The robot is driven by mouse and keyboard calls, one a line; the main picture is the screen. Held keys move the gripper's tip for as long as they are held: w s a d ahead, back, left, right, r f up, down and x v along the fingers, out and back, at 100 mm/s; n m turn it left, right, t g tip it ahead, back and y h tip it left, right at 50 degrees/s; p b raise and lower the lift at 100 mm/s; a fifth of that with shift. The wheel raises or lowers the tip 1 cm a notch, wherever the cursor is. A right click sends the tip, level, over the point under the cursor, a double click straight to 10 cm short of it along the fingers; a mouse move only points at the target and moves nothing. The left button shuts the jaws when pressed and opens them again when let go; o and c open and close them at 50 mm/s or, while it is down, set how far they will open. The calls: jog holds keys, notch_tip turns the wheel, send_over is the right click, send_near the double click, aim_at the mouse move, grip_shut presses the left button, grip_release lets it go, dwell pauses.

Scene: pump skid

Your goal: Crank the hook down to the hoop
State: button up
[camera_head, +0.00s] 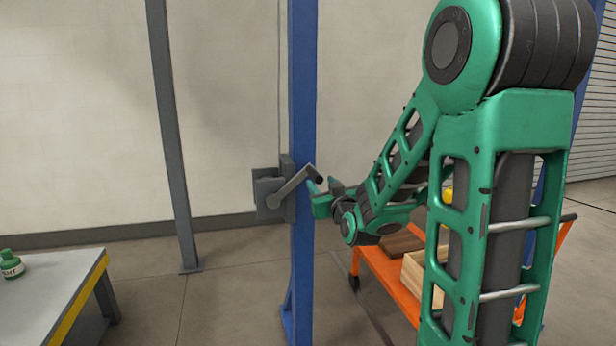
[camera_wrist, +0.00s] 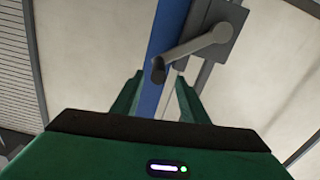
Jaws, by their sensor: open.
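The crank (camera_head: 290,188) is a grey arm on a grey winch box (camera_head: 265,190) fixed to a blue post (camera_head: 303,90). It slants up and right to a dark handle (camera_head: 315,174). My gripper (camera_head: 320,187) is close to the handle. In the wrist view my gripper (camera_wrist: 159,77) is open, its two green fingers apart. The dark handle (camera_wrist: 158,69) appears between and just beyond the fingertips, with the crank arm (camera_wrist: 195,47) running up right. I cannot tell whether a finger touches it. A thin cable (camera_head: 279,80) runs above the winch. Neither hook nor hoop is in view.
A grey table (camera_head: 50,285) with a yellow edge and a green bottle (camera_head: 10,264) stands at left. A grey post (camera_head: 171,130) stands behind. An orange cart (camera_head: 392,282) with a wooden box (camera_head: 412,272) is behind my arm. Floor between table and blue post is clear.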

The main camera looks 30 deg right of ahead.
aim_at(312, 173)
jog(key=x, duration=1)
jog(key=shift+w+d+r, duration=0.1)
jog(key=shift+w+d, duration=0.05)
jog(key=shift+w, duration=0.2)
grip_shut()
